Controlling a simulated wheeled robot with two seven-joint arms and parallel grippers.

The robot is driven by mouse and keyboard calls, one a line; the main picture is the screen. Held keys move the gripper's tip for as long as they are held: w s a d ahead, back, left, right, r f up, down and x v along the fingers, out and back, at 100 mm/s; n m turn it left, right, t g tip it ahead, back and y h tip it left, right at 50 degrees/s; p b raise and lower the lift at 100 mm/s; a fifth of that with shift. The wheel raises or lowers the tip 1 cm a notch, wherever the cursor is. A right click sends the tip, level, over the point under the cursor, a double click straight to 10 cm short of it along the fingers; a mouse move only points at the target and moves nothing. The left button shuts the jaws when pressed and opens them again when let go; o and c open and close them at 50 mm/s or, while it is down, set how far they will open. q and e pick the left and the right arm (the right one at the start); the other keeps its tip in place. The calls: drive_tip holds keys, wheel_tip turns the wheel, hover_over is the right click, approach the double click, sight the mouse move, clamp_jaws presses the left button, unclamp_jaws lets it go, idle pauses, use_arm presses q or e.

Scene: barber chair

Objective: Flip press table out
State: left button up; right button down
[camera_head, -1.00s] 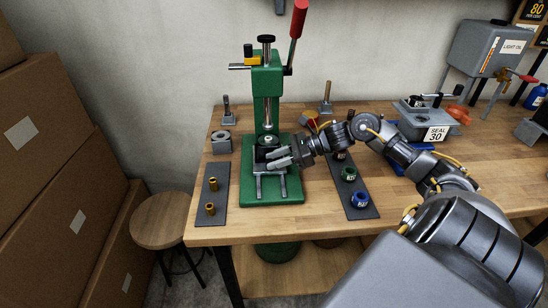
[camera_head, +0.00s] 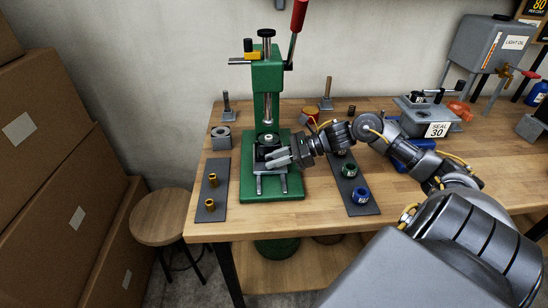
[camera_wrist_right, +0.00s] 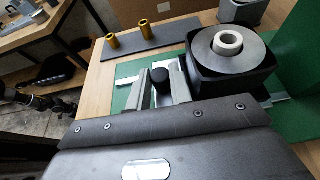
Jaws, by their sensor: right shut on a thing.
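The green press (camera_head: 267,80) stands on the bench with its silver ram above the press table. The press table (camera_wrist_right: 205,82) is a dark block carrying a grey disc with a pale hub (camera_wrist_right: 229,42); it also shows under the ram in the head view. A black knob (camera_wrist_right: 160,75) sits at its side between my right fingers in the wrist view. My right gripper (camera_head: 277,158) reaches in from the right, low over the green base (camera_head: 290,194), and is shut on the knob. The fingers hide part of the table. My left gripper is not in view.
A dark mat with two brass bushings (camera_head: 212,181) lies left of the press. Another dark mat (camera_head: 361,209) with coloured rings (camera_head: 360,195) lies right, under my arm. A grey seal box (camera_head: 436,130) stands farther right. The bench's front edge is clear.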

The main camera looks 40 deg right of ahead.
drive_tip(key=s+a, duration=0.1)
drive_tip(key=s, duration=0.1)
drive_tip(key=s+a+b, duration=0.1)
drive_tip(key=s+a, duration=0.3)
drive_tip(key=shift+s+f+b, duration=0.1)
drive_tip(key=shift+s+b, duration=0.3)
drive_tip(key=shift+s+a, duration=0.15)
drive_tip(key=shift+a, duration=0.05)
drive_tip(key=c, duration=1.6)
unclamp_jaws()
drive_tip(key=shift+c, duration=0.2)
drive_tip(key=shift+o, duration=0.5)
drive_tip(key=shift+a, duration=0.1)
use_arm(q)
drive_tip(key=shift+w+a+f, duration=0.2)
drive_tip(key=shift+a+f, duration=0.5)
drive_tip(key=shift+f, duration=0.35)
